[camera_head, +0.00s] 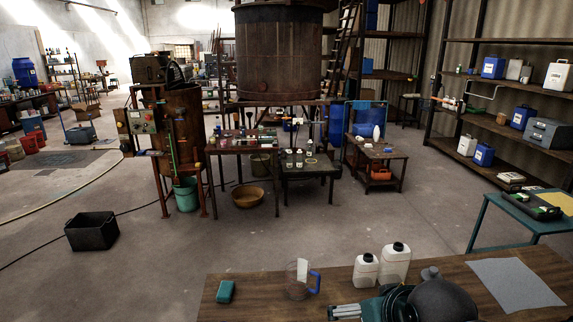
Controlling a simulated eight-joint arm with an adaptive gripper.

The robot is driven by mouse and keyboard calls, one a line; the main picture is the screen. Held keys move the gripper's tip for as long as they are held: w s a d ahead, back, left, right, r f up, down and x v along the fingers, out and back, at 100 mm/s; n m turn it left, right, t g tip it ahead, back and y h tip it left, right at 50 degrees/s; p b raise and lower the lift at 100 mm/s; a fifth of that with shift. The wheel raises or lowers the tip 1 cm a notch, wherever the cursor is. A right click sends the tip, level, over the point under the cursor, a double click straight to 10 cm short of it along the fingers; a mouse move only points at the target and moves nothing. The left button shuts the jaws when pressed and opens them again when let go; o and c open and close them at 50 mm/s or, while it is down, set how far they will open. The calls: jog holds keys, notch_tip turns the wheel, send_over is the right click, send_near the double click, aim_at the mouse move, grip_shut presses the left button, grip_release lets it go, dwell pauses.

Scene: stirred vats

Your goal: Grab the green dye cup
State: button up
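I cannot make out a green dye cup for certain. Small bottles and cups, some greenish, crowd the narrow wooden table (233,150) in the middle distance, too small to tell apart. A green-teal block-like object (226,291) lies at the left of the near wooden table (340,283); it does not look like a cup. A clear jug with a blue handle (298,281) stands to its right.
Open floor (300,228) lies between the tables.

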jog(key=c, duration=1)
jog(key=shift+c, duration=0.2)
jog(key=w+d+f+n+g+h+b, duration=0.1)
jog(key=w+d+f+n+g, duration=0.3)
jog(key=w+d, duration=0.5)
jog(key=w+d+f+n+g+b, duration=0.1)
jog(key=d+f+n, duration=0.1)
jog(key=d+f, duration=0.5)
jog(key=w+d+f+n+g, duration=0.1)
jog(key=d+f+n, duration=0.1)
jog(key=d+f, duration=0.6)
jog(key=w+d+f+n+g+b, duration=0.1)
jog(key=d+f, duration=0.7)
jog(key=d, duration=0.3)
jog(key=shift+w+d+n+y+b, duration=0.2)
jog(key=shift+n+y+b, duration=0.1)
jog(key=shift+n+y, duration=0.1)
jog(key=shift+s+d+f, duration=0.1)
jog(key=shift+d+f, duration=0.25)
jog(key=shift+f, duration=0.05)
